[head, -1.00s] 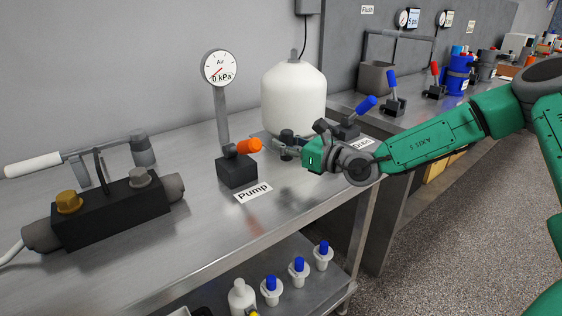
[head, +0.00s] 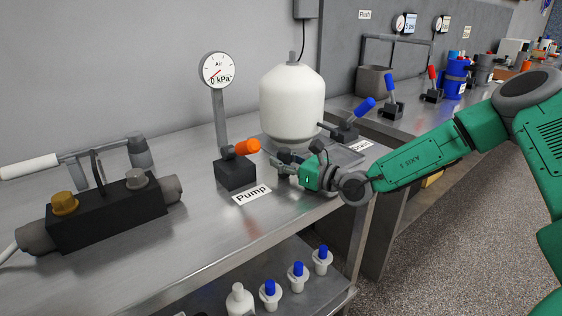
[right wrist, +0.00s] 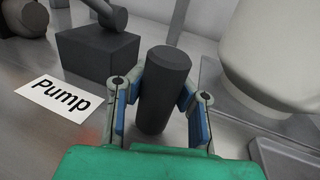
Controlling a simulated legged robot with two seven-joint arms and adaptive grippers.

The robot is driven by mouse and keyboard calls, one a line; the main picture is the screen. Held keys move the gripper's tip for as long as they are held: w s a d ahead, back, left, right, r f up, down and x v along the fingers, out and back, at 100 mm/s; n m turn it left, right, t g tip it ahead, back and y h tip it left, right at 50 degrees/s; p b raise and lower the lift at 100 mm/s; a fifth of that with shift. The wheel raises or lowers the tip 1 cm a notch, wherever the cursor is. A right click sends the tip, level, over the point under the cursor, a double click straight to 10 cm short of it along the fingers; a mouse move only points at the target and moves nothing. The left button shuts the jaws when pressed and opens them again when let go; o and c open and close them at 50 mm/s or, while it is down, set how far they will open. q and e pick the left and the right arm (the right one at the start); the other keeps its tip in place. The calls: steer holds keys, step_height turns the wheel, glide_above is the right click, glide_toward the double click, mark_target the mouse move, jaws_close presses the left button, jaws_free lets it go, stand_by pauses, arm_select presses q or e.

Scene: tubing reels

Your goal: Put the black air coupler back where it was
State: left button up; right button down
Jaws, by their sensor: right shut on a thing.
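The black air coupler (right wrist: 164,88) is a dark upright cylinder between the blue-padded fingers of my right gripper (right wrist: 163,105) in the right wrist view. The fingers are shut on it, and it leans slightly. In the head view my right gripper (head: 290,168) is low over the steel bench, right of the Pump label and in front of the white tank; the coupler is mostly hidden there. I cannot tell whether its lower end touches the bench. My left gripper is not in view.
The pump block with orange lever (head: 236,172) and the Pump label (head: 251,194) are left of the gripper. The white tank (head: 292,105) stands close behind. A black manifold (head: 108,208) is at left. White bottles with blue caps (head: 298,278) stand on the lower shelf.

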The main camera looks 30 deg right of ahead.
steer(key=c, duration=1.5)
jaws_free()
steer(key=shift+s+a+f, duration=0.15)
steer(key=shift+a+f, duration=0.05)
steer(key=shift+f, duration=0.3)
steer(key=shift+r+p, duration=0.55)
steer(key=v, duration=0.3)
steer(key=p+v, duration=0.1)
steer(key=v, duration=0.3)
steer(key=p+v, duration=0.1)
steer(key=v, duration=0.3)
steer(key=shift+d+r, duration=0.25)
steer(key=shift+r, duration=0.1)
steer(key=shift+s+p, duration=0.3)
steer(key=shift+p, duration=0.05)
steer(key=shift+a, duration=0.1)
